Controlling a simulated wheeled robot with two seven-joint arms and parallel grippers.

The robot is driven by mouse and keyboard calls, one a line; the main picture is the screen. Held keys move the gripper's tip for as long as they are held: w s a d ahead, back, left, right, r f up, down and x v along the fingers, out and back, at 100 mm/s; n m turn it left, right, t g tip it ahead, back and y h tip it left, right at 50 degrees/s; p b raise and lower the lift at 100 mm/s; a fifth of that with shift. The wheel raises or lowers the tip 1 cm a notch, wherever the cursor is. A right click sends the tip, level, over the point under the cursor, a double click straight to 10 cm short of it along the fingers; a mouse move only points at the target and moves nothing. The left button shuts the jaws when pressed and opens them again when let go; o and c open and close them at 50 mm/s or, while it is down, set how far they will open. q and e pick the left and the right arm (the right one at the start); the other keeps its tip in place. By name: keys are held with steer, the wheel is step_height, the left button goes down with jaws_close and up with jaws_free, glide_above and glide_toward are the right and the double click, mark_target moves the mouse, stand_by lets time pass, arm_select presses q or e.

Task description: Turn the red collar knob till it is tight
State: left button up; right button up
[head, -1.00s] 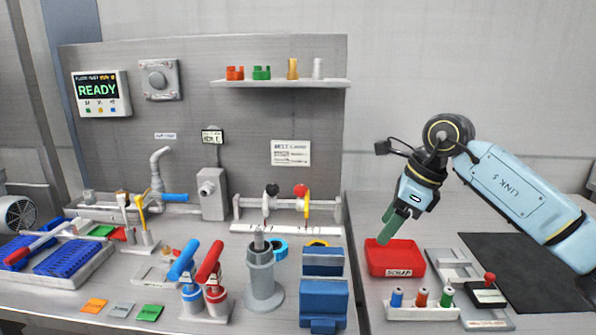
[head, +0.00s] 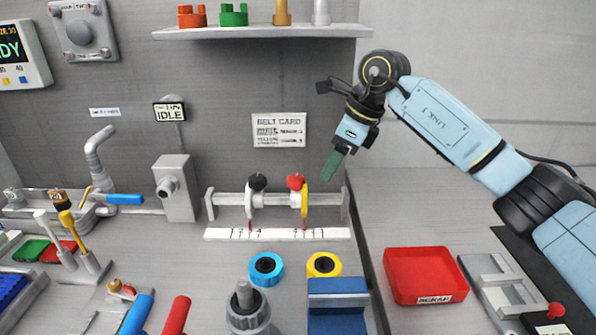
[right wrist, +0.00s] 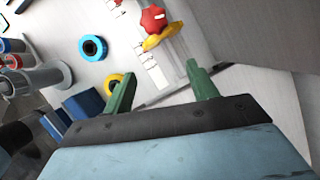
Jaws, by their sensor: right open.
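In the head view, the red collar knob (head: 295,182) sits on top of the yellow collar (head: 305,201), on a horizontal rail (head: 275,197) in front of the panel. A black knob (head: 257,182) on a white collar stands to its left. My right gripper (head: 329,172) is to the right of the red knob and a little above it, apart from it. In the right wrist view, the red knob (right wrist: 153,18) shows near the top, beyond and between the two green fingers (right wrist: 160,85), which are apart with nothing between them. My left gripper is not in view.
A white scale strip (head: 277,234) lies under the rail. A blue ring (head: 266,268) and a yellow ring (head: 324,265) lie in front. A shelf (head: 262,32) with colored parts hangs above. A red bin (head: 423,275) stands at the right. A belt card (head: 279,130) is on the panel.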

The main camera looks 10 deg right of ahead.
glide_above(296, 177)
steer(key=s+d, duration=0.1)
steer(key=d, duration=0.1)
steer(key=shift+s+a, duration=0.15)
steer(key=shift+s, duration=0.05)
steer(key=x, duration=0.4)
steer(key=shift+w+f+b, duration=0.15)
steer(key=shift+f+b, duration=0.15)
steer(key=shift+f, duration=0.2)
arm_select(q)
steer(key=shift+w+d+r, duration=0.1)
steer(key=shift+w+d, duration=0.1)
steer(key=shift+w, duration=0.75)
arm_select(e)
steer(key=c, duration=1)
steer(key=shift+r+n+g+p, duration=0.15)
steer(key=shift+n+g+p, duration=0.15)
steer(key=shift+n+p, duration=0.55)
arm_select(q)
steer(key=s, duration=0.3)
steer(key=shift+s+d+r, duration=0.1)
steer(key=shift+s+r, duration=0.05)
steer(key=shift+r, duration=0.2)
arm_select(e)
steer(key=shift+n, duration=0.45)
